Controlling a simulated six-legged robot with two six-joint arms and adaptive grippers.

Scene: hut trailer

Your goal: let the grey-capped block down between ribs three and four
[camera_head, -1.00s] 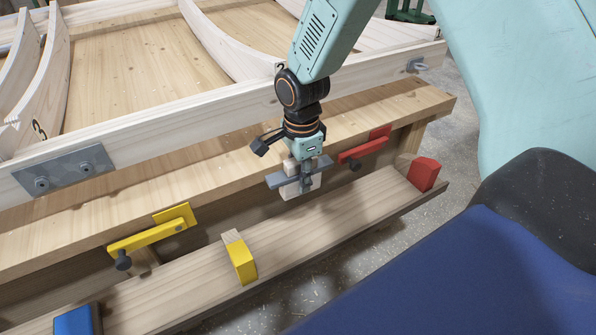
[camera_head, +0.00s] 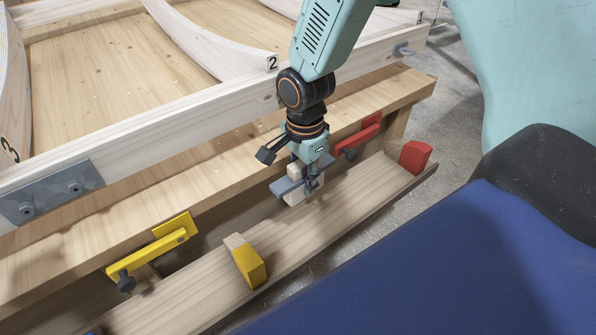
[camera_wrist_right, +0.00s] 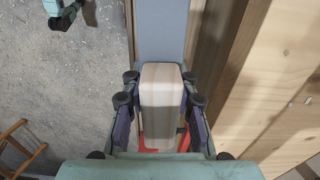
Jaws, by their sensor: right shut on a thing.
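My right gripper (camera_head: 313,182) is shut on the grey-capped block, a pale wood piece (camera_head: 294,170) with a flat grey slab (camera_head: 287,186) across it. It hangs over the lower plank, beside the bench edge. In the right wrist view the pale wood (camera_wrist_right: 162,95) sits between both fingers, and the grey slab (camera_wrist_right: 162,32) reaches beyond it. Rib two (camera_head: 215,45), tagged "2", curves away behind the front rail. Rib three (camera_head: 14,95), tagged "3", stands at the left edge. Rib four is not in view. My left gripper is not in view.
The front rail (camera_head: 190,137) with a bolted grey plate (camera_head: 50,193) runs along the bench. A yellow-capped block (camera_head: 249,264) and a red block (camera_head: 415,157) sit on the lower plank (camera_head: 190,300). Yellow (camera_head: 150,252) and red (camera_head: 357,137) clamps stick out from the bench.

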